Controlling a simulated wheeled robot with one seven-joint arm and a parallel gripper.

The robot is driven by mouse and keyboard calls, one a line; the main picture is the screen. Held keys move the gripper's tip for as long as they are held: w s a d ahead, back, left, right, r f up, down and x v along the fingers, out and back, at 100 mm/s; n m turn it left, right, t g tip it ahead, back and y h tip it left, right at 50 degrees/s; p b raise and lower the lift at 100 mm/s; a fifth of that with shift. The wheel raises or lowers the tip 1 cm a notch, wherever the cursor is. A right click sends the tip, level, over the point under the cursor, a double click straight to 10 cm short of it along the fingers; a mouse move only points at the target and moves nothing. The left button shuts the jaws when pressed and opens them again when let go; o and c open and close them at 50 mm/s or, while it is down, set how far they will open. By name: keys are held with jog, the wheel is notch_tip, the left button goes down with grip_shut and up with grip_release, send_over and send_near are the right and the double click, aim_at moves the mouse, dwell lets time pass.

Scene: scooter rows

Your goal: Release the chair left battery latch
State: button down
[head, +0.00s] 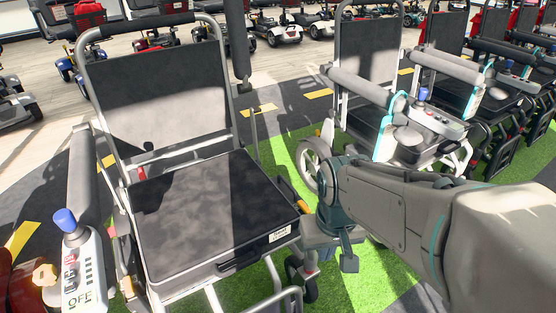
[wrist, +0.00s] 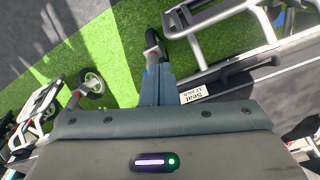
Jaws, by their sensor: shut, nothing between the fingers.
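The near power chair (head: 190,205) stands unfolded, with a black seat, grey frame and a white seat label (head: 280,234) on its front right edge. The label also shows in the wrist view (wrist: 193,96), right of my fingers. A small orange part (head: 304,206) shows at the seat's right side, partly behind my gripper. I cannot make out the left battery or its latch in either view. My gripper (head: 348,262) is beside the seat's front right corner, pointing down, apart from the label. In the wrist view my gripper (wrist: 157,70) is shut and empty, its fingers together.
A control box (head: 82,262) with a blue joystick and "OFF" lettering is at the left armrest. A front caster (wrist: 153,45) shows just beyond my fingertips. Another chair (head: 400,120) stands behind my arm to the right.

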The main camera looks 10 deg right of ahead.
jog(key=n+g+y+p, duration=0.3)
jog(key=n+p, duration=0.8)
jog(key=n, duration=1.2)
send_over(298, 201)
jog(key=d, duration=0.3)
notch_tip(298, 201, down, 6)
jog(key=shift+s+a+r, duration=0.1)
jog(key=shift+s+a, duration=0.05)
jog(key=shift+a, duration=0.1)
jog(key=b+x, duration=0.3)
jog(key=x, duration=0.7)
jog(key=shift+a, duration=0.2)
